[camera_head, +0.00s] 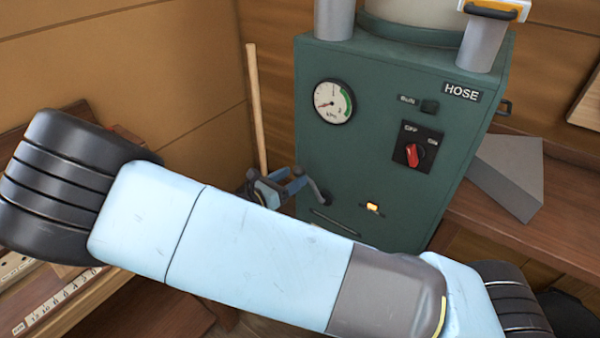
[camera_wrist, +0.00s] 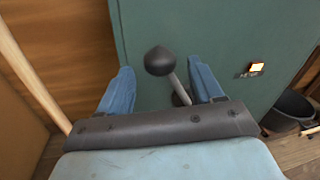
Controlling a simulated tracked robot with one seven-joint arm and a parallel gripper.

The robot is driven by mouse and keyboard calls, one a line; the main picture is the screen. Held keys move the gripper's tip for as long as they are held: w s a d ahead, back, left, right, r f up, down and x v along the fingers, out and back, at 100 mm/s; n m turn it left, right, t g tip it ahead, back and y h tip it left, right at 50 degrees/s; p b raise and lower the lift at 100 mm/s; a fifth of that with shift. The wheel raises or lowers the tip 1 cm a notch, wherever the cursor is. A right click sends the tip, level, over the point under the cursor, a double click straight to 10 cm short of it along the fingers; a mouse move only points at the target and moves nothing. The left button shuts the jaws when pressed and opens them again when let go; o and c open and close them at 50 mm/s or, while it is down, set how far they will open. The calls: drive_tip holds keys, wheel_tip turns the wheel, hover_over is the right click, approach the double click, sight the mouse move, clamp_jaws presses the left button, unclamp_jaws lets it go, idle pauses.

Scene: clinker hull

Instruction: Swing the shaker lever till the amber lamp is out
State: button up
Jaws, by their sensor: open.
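The shaker lever, a grey rod with a dark round knob (camera_wrist: 160,61), sticks out from the front of the green cabinet (camera_head: 345,150) in the wrist view. In the head view the lever (camera_head: 321,194) shows only in part beside my gripper. My gripper (camera_wrist: 160,85) is open, with its blue fingers on either side of the knob; I cannot tell whether either finger touches it. In the head view my gripper (camera_head: 285,188) is at the cabinet's lower left, partly behind my arm. The amber lamp (camera_head: 373,206) is lit low on the cabinet front, and it also glows in the wrist view (camera_wrist: 257,67).
A gauge (camera_head: 333,101) and a red rotary switch (camera_head: 413,155) sit higher on the cabinet. A wooden pole (camera_head: 256,105) leans at its left. A grey wedge-shaped block (camera_head: 507,175) rests on the bench at right. A dark bucket (camera_wrist: 289,112) stands on the floor.

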sight(300, 172)
drive_tip(key=shift+x, duration=1.9)
clamp_jaws()
